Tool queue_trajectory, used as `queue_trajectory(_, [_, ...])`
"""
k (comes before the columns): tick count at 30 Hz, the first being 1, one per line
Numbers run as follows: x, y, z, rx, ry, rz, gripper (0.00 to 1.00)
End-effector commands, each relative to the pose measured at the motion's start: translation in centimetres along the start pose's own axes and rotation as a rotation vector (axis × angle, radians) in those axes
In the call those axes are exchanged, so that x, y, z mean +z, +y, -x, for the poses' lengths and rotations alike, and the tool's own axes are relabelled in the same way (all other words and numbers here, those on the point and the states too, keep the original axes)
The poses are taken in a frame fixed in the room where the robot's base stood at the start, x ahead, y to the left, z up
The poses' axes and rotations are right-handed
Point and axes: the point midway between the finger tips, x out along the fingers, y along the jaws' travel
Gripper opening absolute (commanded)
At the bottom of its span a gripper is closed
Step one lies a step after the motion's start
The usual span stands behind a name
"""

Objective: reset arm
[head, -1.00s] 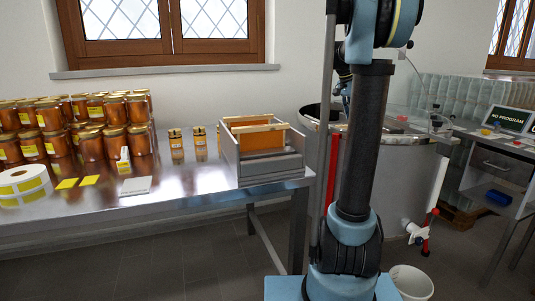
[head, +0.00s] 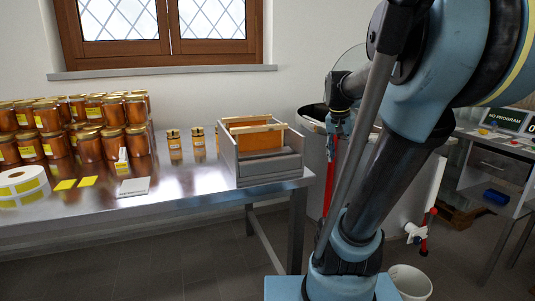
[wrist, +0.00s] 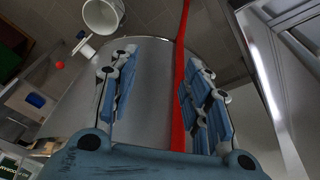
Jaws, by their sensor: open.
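My gripper (wrist: 155,95) is open and empty in the wrist view, its two blue fingers spread apart. The steel tank (wrist: 150,65) and a red upright bar (wrist: 179,80) show behind and between the fingers, with no contact that I can make out. In the head view my gripper (head: 335,125) hangs small and partly hidden behind my arm, in front of the tank (head: 400,180). My arm leans up to the right and covers much of the tank.
A steel table (head: 200,195) on the left holds jars of honey (head: 85,125), a label roll (head: 22,185) and a grey box (head: 268,170) with frames. A white bucket (head: 410,282) stands on the floor. A side bench (head: 495,160) is at the right. Floor below the table is clear.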

Motion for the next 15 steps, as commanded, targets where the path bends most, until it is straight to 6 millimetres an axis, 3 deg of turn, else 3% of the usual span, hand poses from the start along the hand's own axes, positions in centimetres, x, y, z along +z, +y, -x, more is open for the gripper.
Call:
queue_trajectory(3, [4.2, 0.3, -1.6, -0.028, -0.010, 0.096, 0.44])
queue_trajectory(15, [16.4, 1.4, -8.3, -0.125, -0.029, 0.411, 0.44])
